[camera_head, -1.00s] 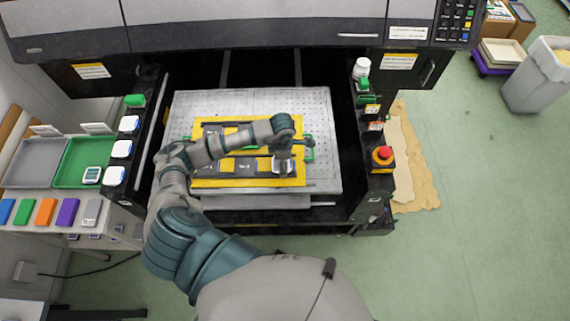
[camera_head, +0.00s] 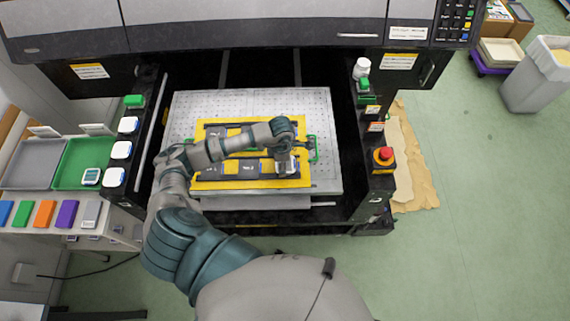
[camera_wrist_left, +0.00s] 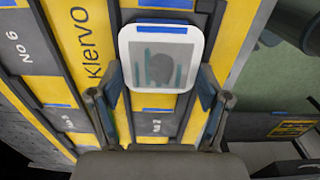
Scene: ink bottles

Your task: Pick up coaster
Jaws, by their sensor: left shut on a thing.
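The coaster (camera_wrist_left: 160,57) is a white rounded square with a grey-teal picture on its face. In the left wrist view it is held between the two fingers of my left gripper (camera_wrist_left: 160,85), which is shut on it. In the head view the gripper (camera_head: 285,160) is over the right part of a yellow fixture plate (camera_head: 240,184) with dark slots, and the coaster (camera_head: 287,168) shows just below it. I cannot tell whether the coaster is clear of its slot. My right gripper is not in view.
The fixture lies on a perforated metal bed (camera_head: 325,110) inside a black machine frame. A red stop button (camera_head: 383,154) and a white bottle (camera_head: 362,66) are on the right rail. A green tray (camera_head: 80,155) and a grey tray (camera_head: 35,163) stand at the left.

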